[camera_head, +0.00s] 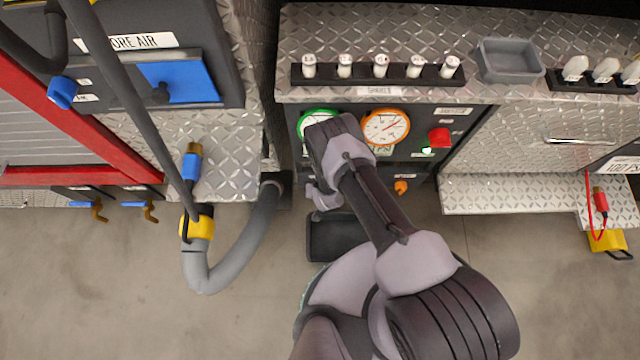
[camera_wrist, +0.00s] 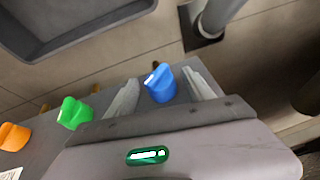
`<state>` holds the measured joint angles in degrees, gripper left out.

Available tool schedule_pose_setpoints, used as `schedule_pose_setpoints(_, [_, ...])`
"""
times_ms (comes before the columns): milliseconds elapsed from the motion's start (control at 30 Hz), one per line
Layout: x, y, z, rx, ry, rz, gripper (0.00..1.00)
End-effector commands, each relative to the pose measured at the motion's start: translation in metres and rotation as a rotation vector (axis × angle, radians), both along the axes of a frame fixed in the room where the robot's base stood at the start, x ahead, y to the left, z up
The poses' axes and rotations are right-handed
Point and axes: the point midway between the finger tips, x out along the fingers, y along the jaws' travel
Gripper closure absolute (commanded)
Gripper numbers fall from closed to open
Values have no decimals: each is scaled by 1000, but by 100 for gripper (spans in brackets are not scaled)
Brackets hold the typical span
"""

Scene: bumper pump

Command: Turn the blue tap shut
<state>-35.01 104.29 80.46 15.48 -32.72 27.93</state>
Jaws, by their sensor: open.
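The blue tap (camera_wrist: 160,84) is in the wrist view, on the dark panel, with a small white mark on its handle. In that picture it lies between the two pale fingers of my open gripper (camera_wrist: 162,76), with gaps on both sides. I cannot tell how deep it sits between them. A green tap (camera_wrist: 75,113) and an orange tap (camera_wrist: 14,137) stand in a row to its left. In the head view my gripper (camera_head: 322,198) is low in front of the gauge panel. The orange tap (camera_head: 401,187) shows there; the blue and green taps are hidden.
A dark tray (camera_head: 315,256) is on the floor below the panel; it also shows in the wrist view (camera_wrist: 80,43). A thick grey hose (camera_head: 240,255) curves close to the left of my gripper. Two gauges and a red button (camera_head: 439,137) are above.

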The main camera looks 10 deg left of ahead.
Motion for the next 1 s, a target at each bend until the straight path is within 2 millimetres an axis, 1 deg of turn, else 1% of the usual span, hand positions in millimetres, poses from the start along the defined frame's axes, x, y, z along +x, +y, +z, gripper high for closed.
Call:
schedule_pose_setpoints(100, [0,0,1,0,0,0,39])
schedule_pose_setpoints(133, [0,0,1,0,0,0,41])
schedule_pose_setpoints(433, [0,0,1,0,0,0,100])
schedule_pose_setpoints(667, [0,1,1,-24,-6,-1,100])
schedule_pose_setpoints(767, [0,2,1,-63,-16,0,100])
schedule_pose_setpoints(1000, [-1,6,0,-217,-53,0,100])
